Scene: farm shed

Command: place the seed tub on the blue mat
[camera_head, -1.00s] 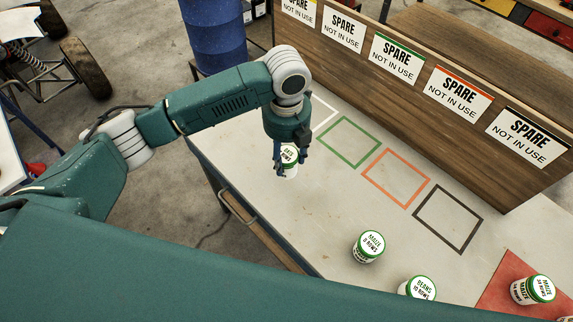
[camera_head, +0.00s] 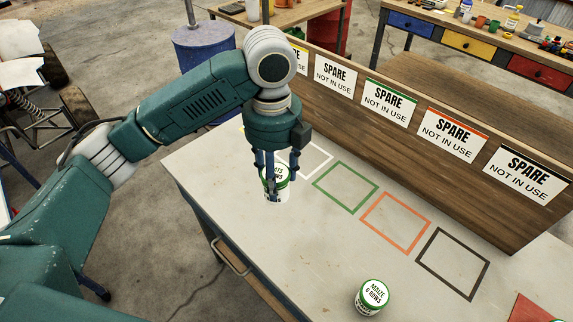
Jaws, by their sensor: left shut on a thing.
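My left gripper (camera_head: 272,188) is shut on a white tub with a green-rimmed lid (camera_head: 279,177), held upright over the far left part of the table. Its lid lettering is partly hidden by the fingers; it seems to end in "ROWS". A second tub, its lid marked "MAIZE" (camera_head: 372,296), stands on the table near the bottom edge, well apart from the gripper. No blue mat is in view. My right gripper is not in view.
The pale table (camera_head: 290,250) has white, green (camera_head: 346,188), orange (camera_head: 396,223) and black (camera_head: 452,264) outlines, all empty. A wooden board (camera_head: 400,115) with "SPARE NOT IN USE" signs stands behind them. A red mat (camera_head: 530,309) shows at the bottom right. A blue drum (camera_head: 205,50) stands behind.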

